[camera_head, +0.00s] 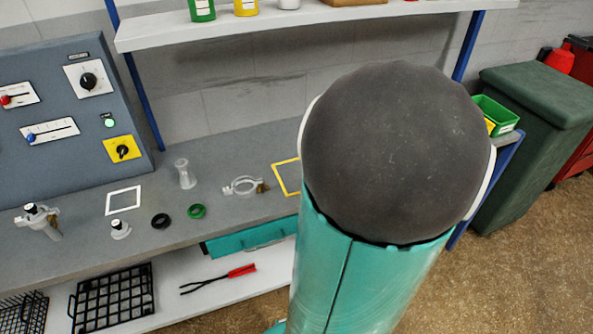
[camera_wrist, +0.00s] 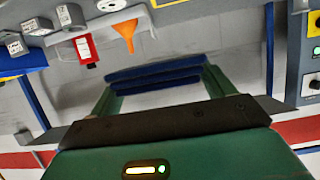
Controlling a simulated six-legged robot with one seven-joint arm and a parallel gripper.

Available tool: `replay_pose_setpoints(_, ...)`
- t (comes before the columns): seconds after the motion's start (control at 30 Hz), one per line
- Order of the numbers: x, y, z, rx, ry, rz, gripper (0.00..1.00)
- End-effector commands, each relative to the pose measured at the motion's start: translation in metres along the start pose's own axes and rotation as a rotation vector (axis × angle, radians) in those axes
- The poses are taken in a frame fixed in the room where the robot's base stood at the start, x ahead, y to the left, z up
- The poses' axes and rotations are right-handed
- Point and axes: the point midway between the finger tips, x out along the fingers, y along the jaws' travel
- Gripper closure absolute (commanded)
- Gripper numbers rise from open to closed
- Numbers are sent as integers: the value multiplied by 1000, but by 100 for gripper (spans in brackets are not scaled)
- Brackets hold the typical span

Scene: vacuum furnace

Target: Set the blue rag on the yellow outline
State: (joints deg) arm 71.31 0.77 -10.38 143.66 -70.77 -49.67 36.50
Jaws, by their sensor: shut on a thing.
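The yellow outline (camera_head: 284,179) is marked on the grey bench top in the head view; my arm hides its right part. In the wrist view, my gripper (camera_wrist: 157,82) is shut on the blue rag (camera_wrist: 155,73), a dark blue folded strip spanning between the green fingertips. The gripper and rag are hidden behind my arm in the head view.
The bench (camera_head: 235,160) also holds a clamp ring (camera_head: 243,186), a clear glass piece (camera_head: 185,173), green (camera_head: 196,211) and black rings (camera_head: 160,221), and a white outline (camera_head: 123,200). A shelf (camera_head: 300,25) hangs above. The wrist view shows an orange funnel (camera_wrist: 127,34).

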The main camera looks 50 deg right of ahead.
Motion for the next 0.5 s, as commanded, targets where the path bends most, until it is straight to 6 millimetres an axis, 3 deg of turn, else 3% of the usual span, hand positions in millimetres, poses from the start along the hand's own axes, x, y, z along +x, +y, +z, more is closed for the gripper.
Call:
replay_pose_setpoints(0.17, 13, -7, 4, 2, -2, -2, 41)
replay_pose_setpoints(0.5, 87, -40, 9, 2, -3, -3, 41)
